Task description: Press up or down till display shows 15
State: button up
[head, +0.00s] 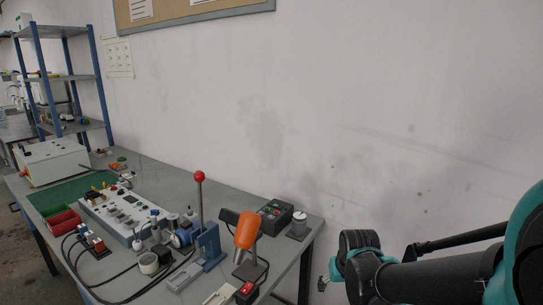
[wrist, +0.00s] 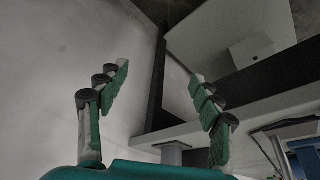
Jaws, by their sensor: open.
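A long white panel (head: 108,216) with several buttons and parts on it lies on the workbench in the head view. A small black box (head: 267,222) with green and red buttons stands near the bench's back right edge. A display number or up and down marks are too small to read, so I cannot tell which unit bears the display. My gripper (wrist: 160,74) is open and empty in the wrist view, its two green-padded fingers well apart. In the head view, it is at the lower right, beyond the bench's right end and apart from both units.
A blue shelf (head: 75,77) stands at far left. A bare wall (head: 330,110) is behind.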

grip_shut()
dwell(1.4)
